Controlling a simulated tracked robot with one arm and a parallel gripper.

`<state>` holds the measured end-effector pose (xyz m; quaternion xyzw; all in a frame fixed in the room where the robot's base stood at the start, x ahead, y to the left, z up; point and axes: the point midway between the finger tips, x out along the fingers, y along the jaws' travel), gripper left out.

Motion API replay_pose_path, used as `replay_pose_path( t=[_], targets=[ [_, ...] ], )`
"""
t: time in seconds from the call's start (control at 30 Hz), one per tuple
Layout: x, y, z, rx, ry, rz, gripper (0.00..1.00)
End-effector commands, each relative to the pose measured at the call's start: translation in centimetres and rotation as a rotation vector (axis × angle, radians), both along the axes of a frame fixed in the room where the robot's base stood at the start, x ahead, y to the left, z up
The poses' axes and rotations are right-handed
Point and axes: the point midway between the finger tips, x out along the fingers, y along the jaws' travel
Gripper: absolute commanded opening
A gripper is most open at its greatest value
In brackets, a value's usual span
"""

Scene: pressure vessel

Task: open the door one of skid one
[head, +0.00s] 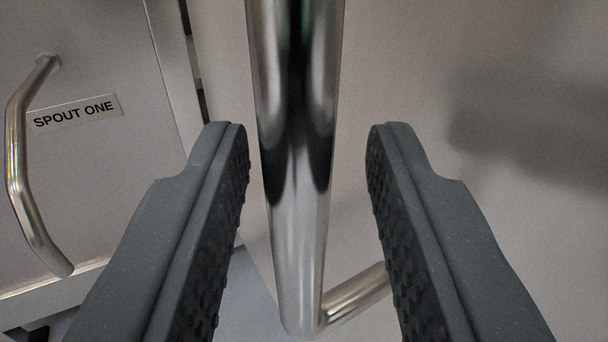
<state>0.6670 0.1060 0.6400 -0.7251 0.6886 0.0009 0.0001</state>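A shiny metal bar handle (296,130) runs from the top of the head view down to a bend near the bottom, where a short leg (355,296) leads back to the right. It stands in front of a plain grey panel (420,60). My gripper (308,150) is open, with one dark ribbed finger on each side of the handle. Gaps show between the bar and both fingers. No label for skid one or door one is in view. The handle's upper end is out of view.
At the left is another grey panel (95,160) with a label reading "SPOUT ONE" (75,112) and a bent metal handle (20,165). A narrow dark gap (193,60) separates the panels. A soft shadow lies on the panel at right.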

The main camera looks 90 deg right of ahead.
Motion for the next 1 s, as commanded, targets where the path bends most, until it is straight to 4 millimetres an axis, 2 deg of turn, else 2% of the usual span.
replay_pose_path(
  t=[0.57, 0.67, 0.87, 1.0],
  targets=[
    [0.1, -0.6, 0.2, -0.002, -0.002, -0.01, 0.32],
    [0.1, -0.6, 0.8, -0.002, -0.002, -0.01, 0.32],
    [-0.1, -0.4, 4.2, -0.002, 0.0, -0.007, 0.32],
    [-1.4, -0.5, 3.7, -0.003, 0.004, -0.005, 0.32]
  ],
)
